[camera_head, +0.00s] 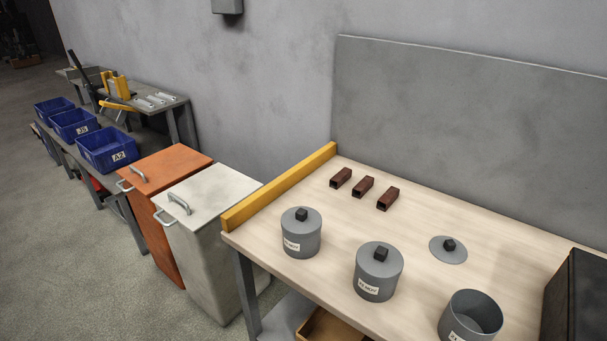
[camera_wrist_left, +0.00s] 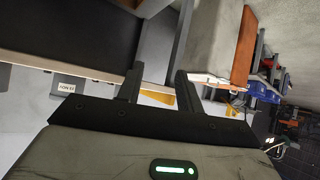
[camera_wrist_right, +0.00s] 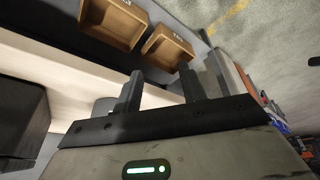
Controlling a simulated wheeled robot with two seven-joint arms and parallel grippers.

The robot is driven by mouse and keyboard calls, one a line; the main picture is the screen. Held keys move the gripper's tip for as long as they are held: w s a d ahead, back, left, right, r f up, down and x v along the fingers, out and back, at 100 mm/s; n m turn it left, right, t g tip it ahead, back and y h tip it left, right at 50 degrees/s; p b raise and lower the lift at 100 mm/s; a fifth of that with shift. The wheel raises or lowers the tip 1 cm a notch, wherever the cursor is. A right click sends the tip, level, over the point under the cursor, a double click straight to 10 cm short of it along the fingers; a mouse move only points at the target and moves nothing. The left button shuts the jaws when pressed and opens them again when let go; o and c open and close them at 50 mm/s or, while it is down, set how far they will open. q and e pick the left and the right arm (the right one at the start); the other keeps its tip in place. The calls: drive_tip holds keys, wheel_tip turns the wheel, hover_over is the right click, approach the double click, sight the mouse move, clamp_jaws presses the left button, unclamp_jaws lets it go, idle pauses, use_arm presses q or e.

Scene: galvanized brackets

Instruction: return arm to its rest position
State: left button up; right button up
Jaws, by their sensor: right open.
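Neither of my arms shows in the head view. My left gripper (camera_wrist_left: 157,82) is in the left wrist view; its two fingers stand apart with nothing held between them. My right gripper (camera_wrist_right: 160,84) is in the right wrist view, also with its fingers apart and empty. Two brown wooden bins (camera_wrist_right: 113,22) (camera_wrist_right: 168,46) show beyond the right fingers, apart from them. Part of a labelled grey canister (camera_wrist_left: 66,88) shows left of the left fingers.
The pale workbench (camera_head: 320,225) holds two lidded canisters (camera_head: 301,237) (camera_head: 378,275), an open canister (camera_head: 472,316), a loose lid (camera_head: 448,250) and three brown tubes (camera_head: 363,186). A dark box (camera_head: 578,300) is at right. White (camera_head: 215,187) and orange (camera_head: 165,168) cabinets stand left.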

use_arm(q)
drive_tip(key=f+b, duration=0.1)
drive_tip(key=b, duration=0.2)
drive_tip(key=d+f+b, duration=0.1)
drive_tip(key=b, duration=0.2)
drive_tip(key=shift+w+f+h, duration=0.1)
drive_tip(key=shift+f+h, duration=0.15)
drive_tip(key=shift+h, duration=0.05)
use_arm(e)
drive_tip(key=w+a+f+t+y, duration=0.3)
drive_tip(key=w+a+f+t, duration=0.3)
drive_tip(key=f, duration=0.3)
drive_tip(key=shift+a+f+t, duration=0.3)
drive_tip(key=shift+f+t, duration=0.1)
drive_tip(key=shift+t, duration=0.1)
use_arm(q)
drive_tip(key=shift+f, duration=0.1)
